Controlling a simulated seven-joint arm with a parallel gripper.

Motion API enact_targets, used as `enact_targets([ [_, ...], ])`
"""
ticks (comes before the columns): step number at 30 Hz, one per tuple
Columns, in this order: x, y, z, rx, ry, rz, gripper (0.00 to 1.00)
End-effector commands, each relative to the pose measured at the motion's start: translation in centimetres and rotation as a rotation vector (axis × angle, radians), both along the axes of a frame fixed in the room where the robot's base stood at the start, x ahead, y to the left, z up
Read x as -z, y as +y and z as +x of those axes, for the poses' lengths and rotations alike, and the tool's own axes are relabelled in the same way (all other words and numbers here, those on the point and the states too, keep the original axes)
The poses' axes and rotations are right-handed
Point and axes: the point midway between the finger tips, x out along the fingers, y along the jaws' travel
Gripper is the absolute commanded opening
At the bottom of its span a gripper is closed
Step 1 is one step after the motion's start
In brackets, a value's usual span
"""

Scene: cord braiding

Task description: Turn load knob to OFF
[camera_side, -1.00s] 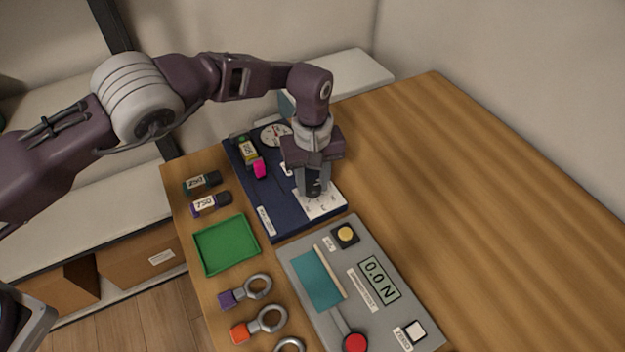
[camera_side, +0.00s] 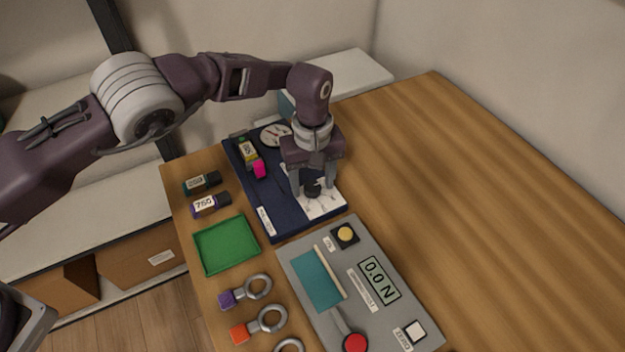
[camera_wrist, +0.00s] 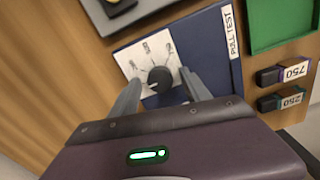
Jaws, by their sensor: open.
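The load knob (camera_side: 312,189) is a small black dial on a white marked plate (camera_side: 325,206) on the dark blue panel (camera_side: 285,222). In the wrist view the knob (camera_wrist: 160,79) shows a light pointer line, with label marks fanned around it on the plate; their text is too small to read surely. My gripper (camera_side: 313,190) is over the knob with its fingers apart. In the wrist view one finger is on each side of the knob, with a visible gap, so it appears not to be gripped.
The blue panel also bears a round gauge (camera_side: 276,136) and a pink-tipped piece (camera_side: 259,169). A grey panel (camera_side: 375,322) with a force display lies in front. A green tray (camera_side: 227,245), two labelled cylinders and ring-ended pieces lie to the left. The table's right side is clear.

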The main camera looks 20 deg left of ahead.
Motion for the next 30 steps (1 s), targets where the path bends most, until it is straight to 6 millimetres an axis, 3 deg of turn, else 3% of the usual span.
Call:
enact_targets([
  [12, -6.6, 0.0, 0.1, 0.001, -0.002, -0.001, 0.56],
  [23, -7.3, 0.0, 0.0, 0.000, -0.001, 0.000, 0.56],
  [30, -10.7, 0.0, 0.1, -0.001, -0.003, -0.002, 0.56],
])
